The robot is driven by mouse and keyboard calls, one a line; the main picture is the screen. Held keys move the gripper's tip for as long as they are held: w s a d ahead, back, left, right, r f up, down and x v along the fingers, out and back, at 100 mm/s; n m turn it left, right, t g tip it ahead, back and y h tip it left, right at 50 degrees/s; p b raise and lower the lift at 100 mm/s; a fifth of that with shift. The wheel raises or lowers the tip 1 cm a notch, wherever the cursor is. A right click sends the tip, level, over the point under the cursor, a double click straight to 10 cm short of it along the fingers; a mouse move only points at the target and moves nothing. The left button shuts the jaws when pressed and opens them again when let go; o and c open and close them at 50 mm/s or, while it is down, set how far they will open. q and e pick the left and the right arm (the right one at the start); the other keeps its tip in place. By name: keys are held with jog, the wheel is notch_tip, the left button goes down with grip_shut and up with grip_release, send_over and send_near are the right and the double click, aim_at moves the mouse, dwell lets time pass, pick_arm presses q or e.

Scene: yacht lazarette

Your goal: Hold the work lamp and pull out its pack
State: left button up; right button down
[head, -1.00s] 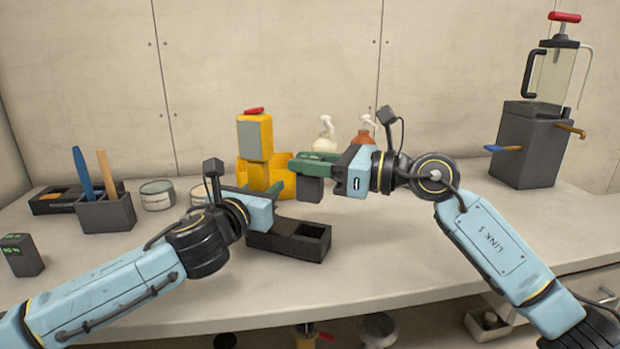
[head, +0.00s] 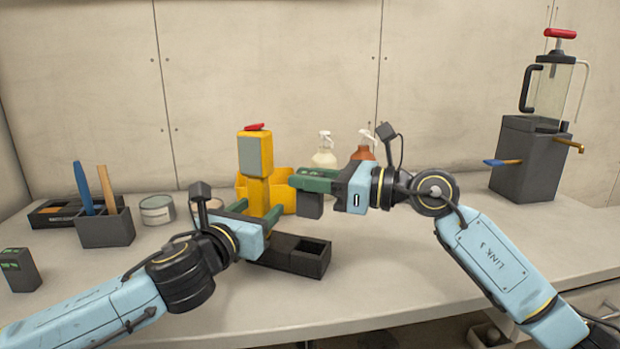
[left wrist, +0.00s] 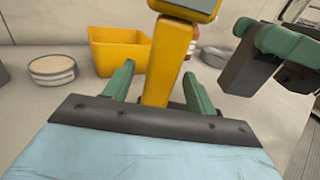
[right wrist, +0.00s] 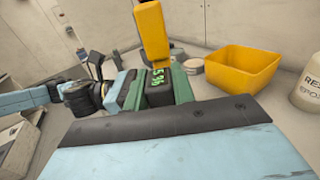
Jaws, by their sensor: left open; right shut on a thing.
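The work lamp (head: 260,187) stands upright on the bench, yellow with a grey front panel and a red top piece. My left gripper (head: 257,207) is open, its green fingers on either side of the lamp's lower yellow body. In the left wrist view the body (left wrist: 168,60) stands between the spread fingers (left wrist: 157,85). Whether either finger touches it I cannot tell. My right gripper (head: 305,184) is shut on a dark pack (head: 310,207), right of the lamp and above the bench. Green digits on this pack show in the right wrist view (right wrist: 158,82). The lamp's foot is hidden.
A dark two-part tray (head: 312,260) lies just in front of the lamp. A yellow bin (head: 288,190) and spray bottles stand behind. Another dark pack with green digits (head: 18,272), a tool holder (head: 105,230) and tins are left. The front right bench is clear.

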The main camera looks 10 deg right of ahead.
aim_at(310, 173)
pick_arm(q)
jog(key=v, duration=0.9)
jog(key=shift+o, duration=0.2)
jog(key=o, duration=0.7)
jog(key=shift+w, duration=0.1)
pick_arm(e)
jog(key=shift+r, duration=0.15)
jog(key=shift+r+p, duration=0.75)
jog(key=shift+p, duration=0.1)
pick_arm(q)
jog(key=shift+s+a+r+p, duration=0.35)
jog(key=shift+s+a, duration=0.2)
jog(key=shift+s, duration=0.5)
jog(key=shift+s+a+r+p, duration=0.35)
jog(key=shift+s+a, duration=0.25)
jog(key=shift+s, duration=0.4)
jog(key=shift+s+a+r+p, duration=0.35)
jog(key=shift+s+a, duration=0.2)
jog(key=shift+s, duration=0.5)
pick_arm(e)
jog(key=shift+r, duration=1.1)
pick_arm(q)
jog(key=shift+f, duration=0.1)
pick_arm(e)
jog(key=shift+s+f, duration=0.1)
